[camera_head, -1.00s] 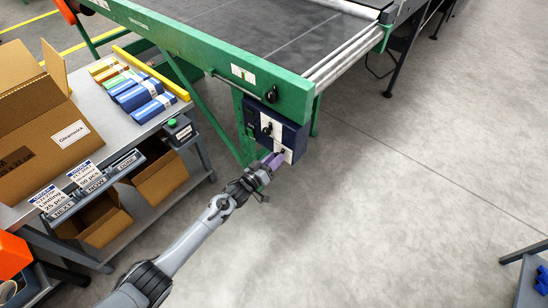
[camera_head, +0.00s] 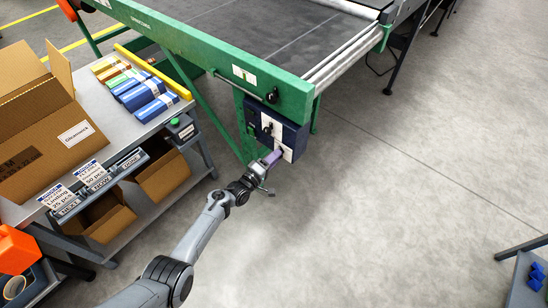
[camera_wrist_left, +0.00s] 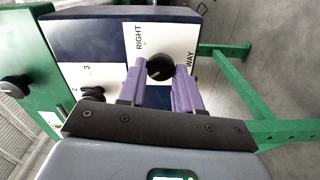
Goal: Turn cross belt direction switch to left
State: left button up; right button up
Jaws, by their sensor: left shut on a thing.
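The direction switch (camera_wrist_left: 160,67) is a round black knob on a white plate lettered RIGHT and WAY in the left wrist view. The plate is on a dark blue control box (camera_head: 292,134) under the green conveyor frame. My left gripper (camera_head: 277,154) reaches the lower part of the box. In the left wrist view its purple fingers (camera_wrist_left: 160,82) stand on both sides of the knob, shut on it. In the head view the fingers hide the knob. My right gripper is not in view.
A second black knob (camera_wrist_left: 92,93) with a number scale sits beside the switch. The green conveyor frame (camera_head: 225,58) is above the box. A grey cart (camera_head: 150,122) with boxes stands to the left. Open floor (camera_head: 400,190) lies to the right.

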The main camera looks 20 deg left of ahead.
pick_arm(q)
jog(key=shift+n, duration=0.8)
jog(key=o, duration=1)
jog(key=p+v, duration=0.6)
jog(key=v, duration=0.4)
jog(key=shift+s+a, duration=0.2)
jog(key=shift+s, duration=0.15)
